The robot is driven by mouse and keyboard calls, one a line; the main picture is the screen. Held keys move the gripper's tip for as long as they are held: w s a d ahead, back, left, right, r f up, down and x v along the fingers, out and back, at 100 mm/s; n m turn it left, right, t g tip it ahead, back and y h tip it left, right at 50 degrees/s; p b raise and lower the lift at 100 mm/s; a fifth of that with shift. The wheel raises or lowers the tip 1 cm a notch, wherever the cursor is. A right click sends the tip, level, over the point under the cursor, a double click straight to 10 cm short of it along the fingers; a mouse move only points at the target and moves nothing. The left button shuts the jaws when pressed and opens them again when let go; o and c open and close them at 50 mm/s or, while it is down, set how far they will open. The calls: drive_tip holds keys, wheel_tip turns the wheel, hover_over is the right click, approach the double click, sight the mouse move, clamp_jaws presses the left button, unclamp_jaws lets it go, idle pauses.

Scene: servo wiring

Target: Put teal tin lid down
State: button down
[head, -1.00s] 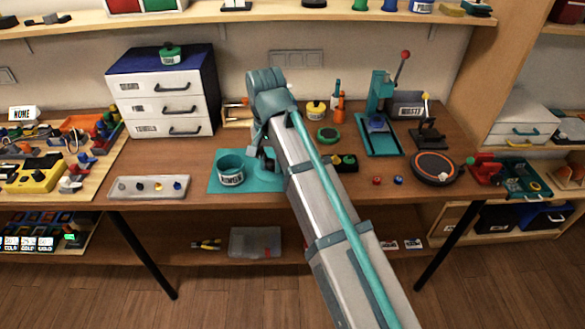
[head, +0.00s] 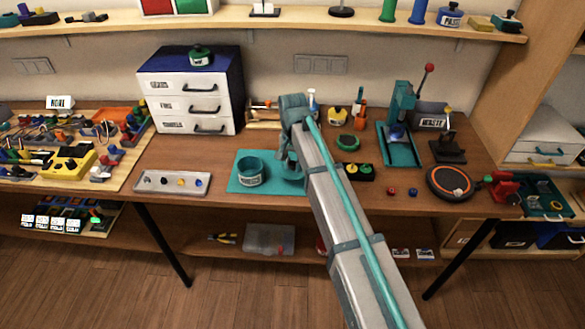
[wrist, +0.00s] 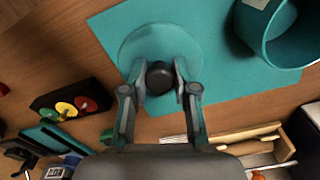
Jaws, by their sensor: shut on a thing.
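The teal tin lid (wrist: 160,48) is a flat disc with a dark round knob (wrist: 160,77), seen from above in the wrist view. My gripper (wrist: 160,86) is shut on that knob. The lid is over the teal mat (wrist: 115,18), beside the tin; whether it touches the mat I cannot tell. In the head view the lid (head: 291,174) is partly hidden by my arm. The open teal tin (head: 250,170), with a white label, stands upright on the left part of the mat. It also shows in the wrist view (wrist: 262,40) at the upper right.
A grey tray (head: 172,183) with small knobs lies left of the mat. A black block with coloured buttons (head: 358,173) sits right of it. A green round item (head: 347,142), a teal press (head: 401,150) and white drawers (head: 190,103) stand farther back.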

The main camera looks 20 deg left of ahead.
sight(293, 170)
drive_tip(key=shift+w+a+f, duration=0.15)
drive_tip(key=shift+w+f, duration=0.2)
drive_tip(key=shift+f, duration=0.05)
drive_tip(key=shift+f+p, duration=0.55)
drive_tip(key=shift+f, duration=1.15)
drive_tip(key=shift+f, duration=0.15)
drive_tip(key=c, duration=0.9)
unclamp_jaws()
wheel_tip(293, 170, up, 12)
drive_tip(key=b, duration=0.2)
drive_tip(key=shift+r+b, duration=0.2)
drive_tip(key=shift+b, duration=0.2)
